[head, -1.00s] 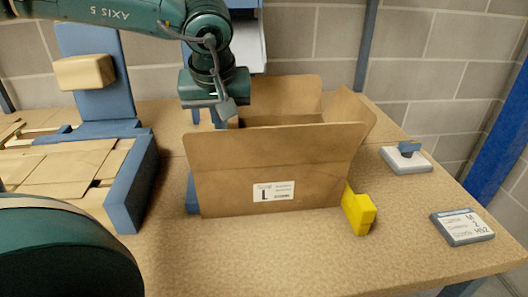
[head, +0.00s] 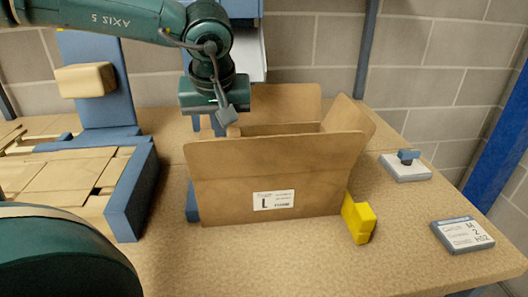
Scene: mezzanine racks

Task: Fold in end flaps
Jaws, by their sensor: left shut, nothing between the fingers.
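An open brown cardboard box (head: 270,180) stands on the table, with a white "L" label (head: 274,200) on its near side. Its near long flap and far long flap (head: 285,102) stand up. The right end flap (head: 347,116) also stands up. The left end is mostly hidden behind my gripper, so I cannot tell how its flap lies. My left gripper (head: 226,117) points down at the box's left end, shut and empty. I cannot tell whether it touches the cardboard. My right gripper is not in view.
A yellow block (head: 358,218) sits against the box's right near corner. A blue-edged tray (head: 133,195) with flat cardboard is at left. A white-and-blue tool (head: 406,166) and a labelled plate (head: 462,235) lie at right.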

